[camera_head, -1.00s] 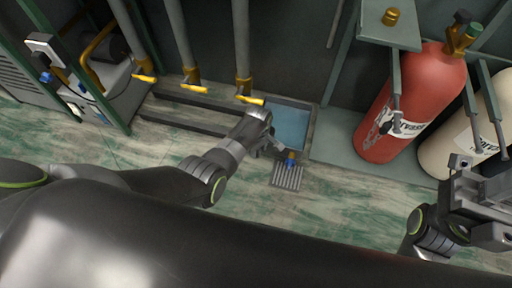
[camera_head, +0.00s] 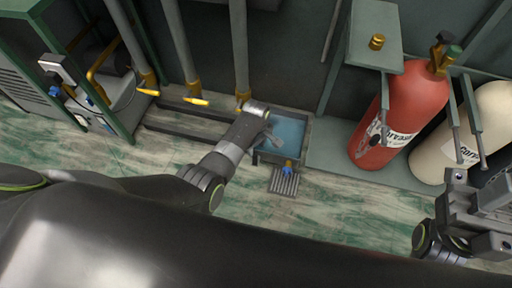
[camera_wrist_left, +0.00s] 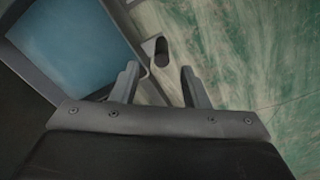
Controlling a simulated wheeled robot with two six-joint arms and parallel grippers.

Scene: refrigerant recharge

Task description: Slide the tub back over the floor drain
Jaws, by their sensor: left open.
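The tub (camera_head: 268,158) is a grey rectangular basin with blue liquid, standing against the back wall. A small brass and blue fitting (camera_head: 289,165) shows at its front. The floor drain (camera_head: 284,183) is a grey slotted grate just in front of the tub; most of it is uncovered. My left gripper (camera_head: 272,142) is open at the tub's left front part. In the left wrist view my left gripper (camera_wrist_left: 160,71) has parted fingers, with a short dark round post (camera_wrist_left: 161,51) beyond the gap and the tub's rim (camera_wrist_left: 122,28) to the left. My right gripper (camera_head: 484,212) is at the right edge, its jaws unclear.
A red cylinder (camera_head: 405,112) and a cream cylinder (camera_head: 480,130) stand right of the tub. Pipes with yellow handles (camera_head: 197,101) stand behind and left. A green-framed machine (camera_head: 75,75) is at far left. The floor in front of the drain is clear.

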